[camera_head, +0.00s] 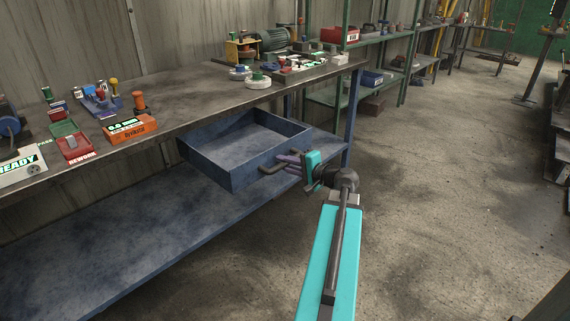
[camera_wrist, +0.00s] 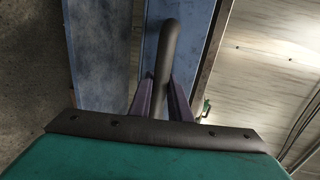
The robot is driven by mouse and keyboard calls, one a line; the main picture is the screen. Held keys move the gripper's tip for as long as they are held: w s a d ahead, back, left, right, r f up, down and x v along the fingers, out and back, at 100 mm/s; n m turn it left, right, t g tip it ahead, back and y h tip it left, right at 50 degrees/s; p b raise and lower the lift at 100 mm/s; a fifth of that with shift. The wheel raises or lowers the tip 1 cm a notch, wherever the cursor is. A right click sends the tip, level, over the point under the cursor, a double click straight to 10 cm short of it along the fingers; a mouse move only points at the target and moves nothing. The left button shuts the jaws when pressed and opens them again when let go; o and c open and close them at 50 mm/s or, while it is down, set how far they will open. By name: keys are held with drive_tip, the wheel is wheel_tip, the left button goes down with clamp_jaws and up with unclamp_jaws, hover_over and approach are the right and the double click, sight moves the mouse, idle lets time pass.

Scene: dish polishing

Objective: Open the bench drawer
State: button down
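The blue bench drawer (camera_head: 232,172) stands well out from under the bench top, and its empty inside shows in the head view. Its dark bar handle (camera_head: 270,169) is on the front panel, facing my arm. My gripper (camera_head: 288,163) is at this handle. In the wrist view, the two purple fingers (camera_wrist: 163,92) lie on either side of the handle bar (camera_wrist: 171,45) and close on it. The blue drawer panel (camera_wrist: 205,40) is behind the bar. The fingertips are partly hidden by the bar.
The bench top (camera_head: 190,95) carries orange and red boxes, small tools and a motor (camera_head: 268,40). A blue lower shelf (camera_head: 130,235) runs under the drawer. Green shelving (camera_head: 405,70) stands behind. The concrete floor (camera_head: 440,200) at the right is clear.

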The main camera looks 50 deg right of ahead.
drive_tip(key=c, duration=1.6)
unclamp_jaws()
drive_tip(key=shift+d+r, duration=0.1)
drive_tip(key=shift+d, duration=0.15)
drive_tip(key=shift+c, duration=0.2)
drive_tip(key=shift+a, duration=0.1)
drive_tip(key=shift+s, duration=0.2)
drive_tip(key=p+v, duration=0.4)
drive_tip(key=v, duration=0.4)
drive_tip(key=shift+p, duration=0.35)
drive_tip(key=p+v, duration=0.2)
drive_tip(key=p, duration=0.5)
drive_tip(key=shift+s+r+p, duration=0.25)
drive_tip(key=shift+s+p, duration=0.1)
drive_tip(key=shift+p+v, duration=1.1)
drive_tip(key=shift+v, duration=0.25)
